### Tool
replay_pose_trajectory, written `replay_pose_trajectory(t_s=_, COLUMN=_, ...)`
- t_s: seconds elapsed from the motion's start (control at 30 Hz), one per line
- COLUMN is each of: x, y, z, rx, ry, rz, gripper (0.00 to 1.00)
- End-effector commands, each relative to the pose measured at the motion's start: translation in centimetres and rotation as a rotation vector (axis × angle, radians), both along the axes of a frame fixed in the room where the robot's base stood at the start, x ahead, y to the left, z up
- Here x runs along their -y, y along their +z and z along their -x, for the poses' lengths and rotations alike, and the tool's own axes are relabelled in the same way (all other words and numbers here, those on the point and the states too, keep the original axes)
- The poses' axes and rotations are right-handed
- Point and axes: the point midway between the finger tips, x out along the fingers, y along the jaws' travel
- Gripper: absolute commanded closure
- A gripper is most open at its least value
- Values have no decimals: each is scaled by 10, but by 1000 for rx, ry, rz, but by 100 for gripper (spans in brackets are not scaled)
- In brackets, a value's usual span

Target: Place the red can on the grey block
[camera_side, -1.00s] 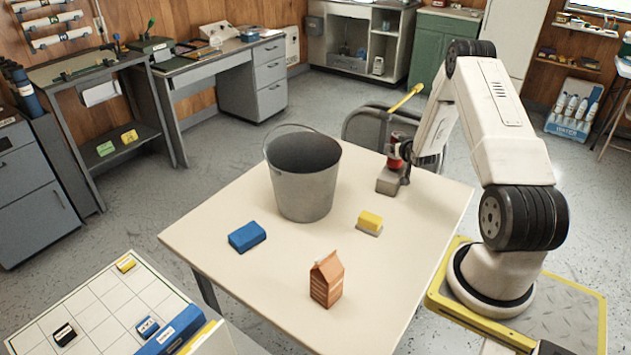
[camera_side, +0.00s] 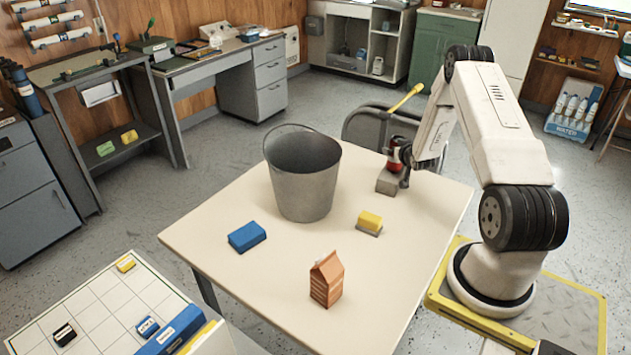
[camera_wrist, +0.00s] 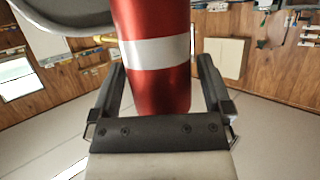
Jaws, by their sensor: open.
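The red can (camera_side: 394,155) stands upright on the grey block (camera_side: 387,185) at the far right part of the table, as far as the side view shows. My gripper (camera_side: 404,160) is at the can, low over the block, and partly covers both. In the wrist view the red can (camera_wrist: 158,88), with a pale band, stands between my two dark fingers. A gap shows on each side of it, so the fingers are open and apart from it. The grey block is not visible in the wrist view.
A grey metal bucket (camera_side: 303,180) stands left of the block on the table. A yellow-topped sponge (camera_side: 369,221), a blue block (camera_side: 247,236) and a brown carton (camera_side: 326,280) stand nearer the front. The table's right side is bare.

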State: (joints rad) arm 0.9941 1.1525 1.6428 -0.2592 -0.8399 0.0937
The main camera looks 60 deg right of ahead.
Motion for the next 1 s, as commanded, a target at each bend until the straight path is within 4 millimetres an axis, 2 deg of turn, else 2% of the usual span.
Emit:
replay_pose_trajectory(t_s=0.37, x=-11, y=9, z=12, rx=-1, ry=-1, rz=0, gripper=0)
replay_pose_trajectory(t_s=1.0, x=-59, y=37, z=60, rx=0, ry=-1, rz=0, gripper=0)
